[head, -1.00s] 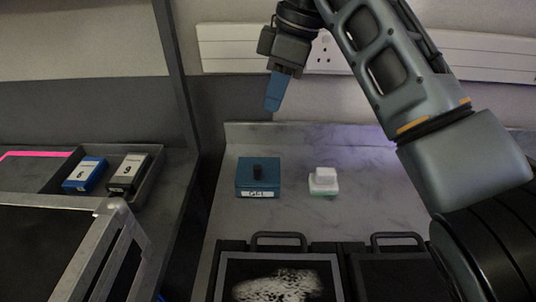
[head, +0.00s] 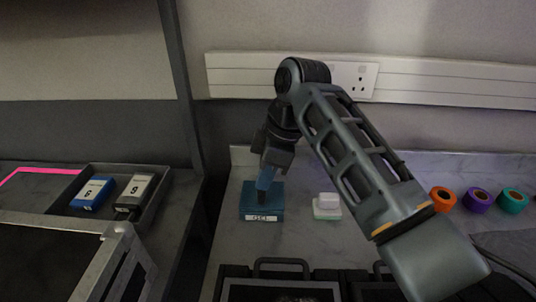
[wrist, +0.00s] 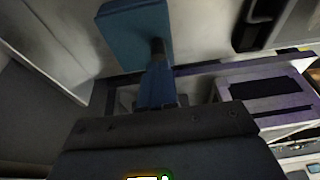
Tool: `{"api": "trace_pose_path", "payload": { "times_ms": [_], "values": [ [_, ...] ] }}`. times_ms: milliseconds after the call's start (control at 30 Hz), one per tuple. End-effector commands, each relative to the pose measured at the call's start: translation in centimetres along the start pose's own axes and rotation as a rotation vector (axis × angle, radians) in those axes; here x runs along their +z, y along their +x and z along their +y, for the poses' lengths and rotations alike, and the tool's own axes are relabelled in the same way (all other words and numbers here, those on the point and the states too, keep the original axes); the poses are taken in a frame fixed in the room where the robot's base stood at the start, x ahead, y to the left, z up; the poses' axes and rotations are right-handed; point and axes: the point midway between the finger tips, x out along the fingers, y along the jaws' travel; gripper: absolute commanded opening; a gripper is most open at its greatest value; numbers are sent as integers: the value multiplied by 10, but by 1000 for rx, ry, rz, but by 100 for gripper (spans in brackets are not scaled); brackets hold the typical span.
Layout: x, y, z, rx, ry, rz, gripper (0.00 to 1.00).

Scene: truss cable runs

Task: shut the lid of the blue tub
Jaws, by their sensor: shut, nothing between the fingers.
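The blue tub (head: 270,210) stands on the grey worktop, with a white label reading GEL on its front. Its lid lies flat on top, with a dark knob in the middle; I cannot tell whether it is seated all the way down. My gripper (head: 263,188) is shut and empty, with blue fingers pointing down at the knob. In the wrist view the tub (wrist: 125,35) is beyond the fingertips (wrist: 158,66), and the dark knob (wrist: 157,47) is right at them. Whether they touch is unclear. The fingers partly hide the knob in the head view.
A white and green block (head: 327,207) stands just right of the tub. Orange, purple and teal rolls (head: 478,201) are further right. A tray (head: 149,222) with blue and black boxes is at left. Black cases with handles (head: 282,270) are in front.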

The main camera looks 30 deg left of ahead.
Motion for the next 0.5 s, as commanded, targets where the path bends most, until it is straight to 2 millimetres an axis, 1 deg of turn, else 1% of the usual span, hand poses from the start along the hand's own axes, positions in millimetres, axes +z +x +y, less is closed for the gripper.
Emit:
{"api": "trace_pose_path", "payload": {
  "times_ms": [167, 500],
  "values": [
    [3, 9, 0, 1, 0, 0, 0],
    [3, 11, 0, 2, -1, 0, 0]
  ]
}}
